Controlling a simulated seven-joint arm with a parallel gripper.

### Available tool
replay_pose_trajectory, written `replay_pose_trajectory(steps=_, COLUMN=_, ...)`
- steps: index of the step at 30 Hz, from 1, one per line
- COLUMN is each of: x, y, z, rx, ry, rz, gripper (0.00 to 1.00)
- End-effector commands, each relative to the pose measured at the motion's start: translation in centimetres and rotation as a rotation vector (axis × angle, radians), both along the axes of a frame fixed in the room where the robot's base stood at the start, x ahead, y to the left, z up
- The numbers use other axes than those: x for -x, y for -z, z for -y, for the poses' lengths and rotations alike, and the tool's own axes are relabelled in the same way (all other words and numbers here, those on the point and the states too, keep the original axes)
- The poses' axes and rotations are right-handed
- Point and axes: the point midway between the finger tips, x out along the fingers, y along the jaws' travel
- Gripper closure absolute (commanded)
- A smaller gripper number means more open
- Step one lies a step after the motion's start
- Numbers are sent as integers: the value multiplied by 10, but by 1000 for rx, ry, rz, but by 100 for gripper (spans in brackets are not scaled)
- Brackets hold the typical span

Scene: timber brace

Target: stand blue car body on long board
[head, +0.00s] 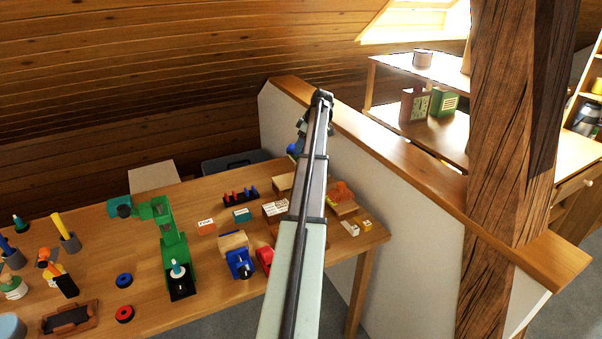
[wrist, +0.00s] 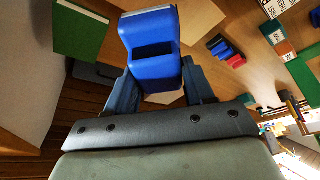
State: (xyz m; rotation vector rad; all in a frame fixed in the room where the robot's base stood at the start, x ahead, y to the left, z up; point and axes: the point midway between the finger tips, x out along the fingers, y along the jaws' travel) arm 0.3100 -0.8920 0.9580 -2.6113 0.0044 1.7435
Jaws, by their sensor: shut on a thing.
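A blue car body (wrist: 152,30) is between the fingers of my gripper (wrist: 152,92) in the wrist view. It has a dark recess across its middle, and the fingers are shut on its sides. In the head view my gripper (head: 303,140) is at the far right end of the table, close to the low wall, with a small part of the blue car body (head: 292,149) showing. My arm hides much of that end of the table. I cannot tell for sure which piece is the long board.
The wooden table (head: 95,225) carries a green machine (head: 172,245), a blue toy piece (head: 240,265), a red piece (head: 264,256) and a peg rack (head: 240,197). A wood-capped low wall (head: 400,165) borders its right end. A green block (wrist: 78,30) shows in the wrist view.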

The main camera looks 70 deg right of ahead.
Motion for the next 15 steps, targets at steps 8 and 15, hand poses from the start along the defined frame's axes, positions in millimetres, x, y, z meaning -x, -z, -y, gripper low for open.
replay_pose_trajectory(steps=8, x=0, y=38, z=-1, rx=1, ry=-4, rz=-1, gripper=79)
replay_pose_trajectory(steps=15, x=0, y=63, z=0, rx=2, ry=-3, rz=0, gripper=79)
